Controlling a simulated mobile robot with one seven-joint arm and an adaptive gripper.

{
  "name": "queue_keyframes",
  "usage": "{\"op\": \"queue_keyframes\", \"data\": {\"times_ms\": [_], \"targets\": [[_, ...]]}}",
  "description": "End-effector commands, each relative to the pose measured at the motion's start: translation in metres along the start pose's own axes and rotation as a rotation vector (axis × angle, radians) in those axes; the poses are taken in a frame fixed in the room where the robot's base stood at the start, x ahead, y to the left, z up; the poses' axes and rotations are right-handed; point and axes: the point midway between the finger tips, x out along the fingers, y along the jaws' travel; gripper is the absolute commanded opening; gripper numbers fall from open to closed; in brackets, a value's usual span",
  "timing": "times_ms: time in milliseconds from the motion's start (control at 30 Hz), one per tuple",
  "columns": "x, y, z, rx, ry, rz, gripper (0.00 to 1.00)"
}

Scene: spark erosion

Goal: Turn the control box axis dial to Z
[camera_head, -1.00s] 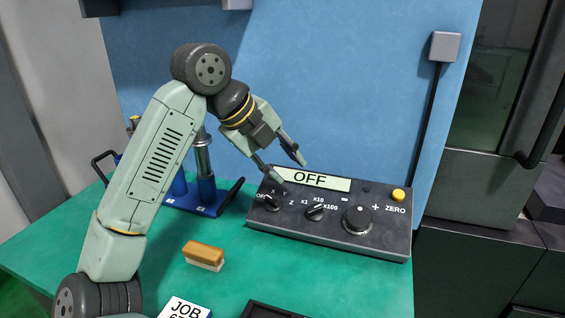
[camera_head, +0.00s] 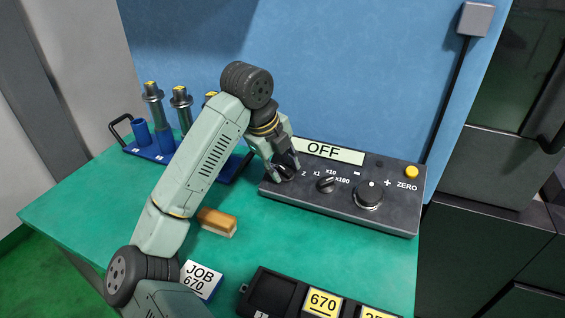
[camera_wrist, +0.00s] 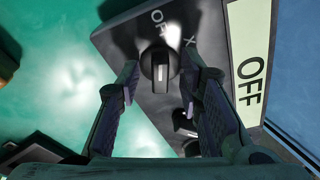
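The control box (camera_head: 335,208) is a dark sloped box on the green bench. Its display (camera_head: 322,150) reads OFF. The axis dial (camera_wrist: 160,68) is a black knob at the box's left end, with OFF and X labels near it in the wrist view. In the head view it is mostly hidden by my gripper (camera_head: 284,172), and a Z label shows just right of it. My gripper (camera_wrist: 160,82) is open, one finger on each side of the dial; I cannot tell whether either finger touches it.
The multiplier dial (camera_head: 326,185), large knob (camera_head: 368,194) and yellow ZERO button (camera_head: 411,172) sit further right. A wood-backed brush (camera_head: 217,222), a JOB 670 card (camera_head: 201,280) and a black tray (camera_head: 262,296) lie in front. A blue rack (camera_head: 150,150) stands behind left.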

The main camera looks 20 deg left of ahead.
Motion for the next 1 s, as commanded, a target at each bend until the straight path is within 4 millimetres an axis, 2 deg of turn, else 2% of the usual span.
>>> {"op": "queue_keyframes", "data": {"times_ms": [267,767,1000], "targets": [[0.0028,0.0000,-0.0003,0.001,0.001,0.000,0.33],[0.0024,0.0000,-0.0002,0.000,0.001,0.000,0.01],[0.0025,0.0000,-0.0003,0.000,0.001,0.000,0.00]]}}
